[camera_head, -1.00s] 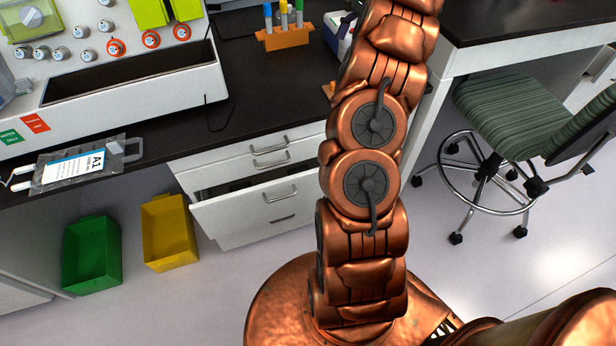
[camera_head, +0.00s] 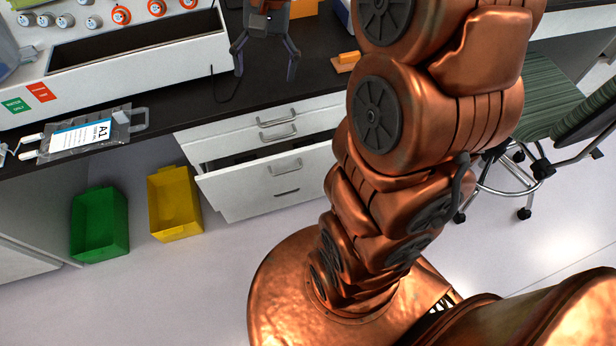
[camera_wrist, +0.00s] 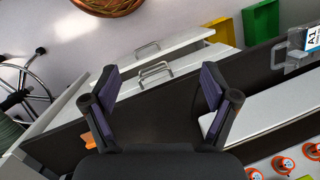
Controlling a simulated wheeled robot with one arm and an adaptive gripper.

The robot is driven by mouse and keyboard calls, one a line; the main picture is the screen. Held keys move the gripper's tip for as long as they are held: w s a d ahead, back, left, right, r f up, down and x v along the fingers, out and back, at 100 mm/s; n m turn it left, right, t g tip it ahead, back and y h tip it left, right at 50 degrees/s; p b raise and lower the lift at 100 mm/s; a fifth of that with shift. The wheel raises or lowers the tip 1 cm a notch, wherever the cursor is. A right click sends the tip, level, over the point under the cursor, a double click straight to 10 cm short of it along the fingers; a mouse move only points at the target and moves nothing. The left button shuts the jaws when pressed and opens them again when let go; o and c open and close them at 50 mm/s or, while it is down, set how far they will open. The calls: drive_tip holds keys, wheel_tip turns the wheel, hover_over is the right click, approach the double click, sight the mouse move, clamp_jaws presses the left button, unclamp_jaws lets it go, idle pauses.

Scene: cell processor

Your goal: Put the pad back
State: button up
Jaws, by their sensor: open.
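I cannot make out a pad for certain in either view. A lower white drawer (camera_head: 262,190) under the bench stands partly open. Its inside is dark and its contents are hidden. The drawer fronts also show in the wrist view (camera_wrist: 185,55), beyond the fingers.
The white machine (camera_head: 140,75) with a long dark trough stands at the left. A bag labelled A1 (camera_head: 82,134) lies at the bench's front edge. An orange rack (camera_head: 346,64) is right of my gripper. Green (camera_head: 98,225) and yellow (camera_head: 174,203) bins stand below. A chair (camera_head: 560,105) is at right.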

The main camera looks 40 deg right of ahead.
drive_tip(key=s+a+f+n+h, duration=0.1)
drive_tip(key=s+a+f+n, duration=0.1)
drive_tip(key=s, duration=0.5)
drive_tip(key=s+a+f+n+h, duration=0.1)
drive_tip(key=s+a+f+n, duration=0.1)
drive_tip(key=s, duration=0.5)
drive_tip(key=s+a+f+n+h, duration=0.1)
drive_tip(key=s+a+f+n, duration=0.1)
drive_tip(key=s, duration=0.5)
drive_tip(key=shift+a+f+n+g, duration=0.15)
drive_tip(key=shift+f+n+g, duration=0.15)
drive_tip(key=shift+f+n, duration=0.4)
drive_tip(key=shift+r, duration=0.1)
wheel_tip(320, 180, up, 10)
drive_tip(key=p, duration=0.9)
drive_tip(key=shift+p, duration=0.35)
drive_tip(key=shift+c, duration=0.3)
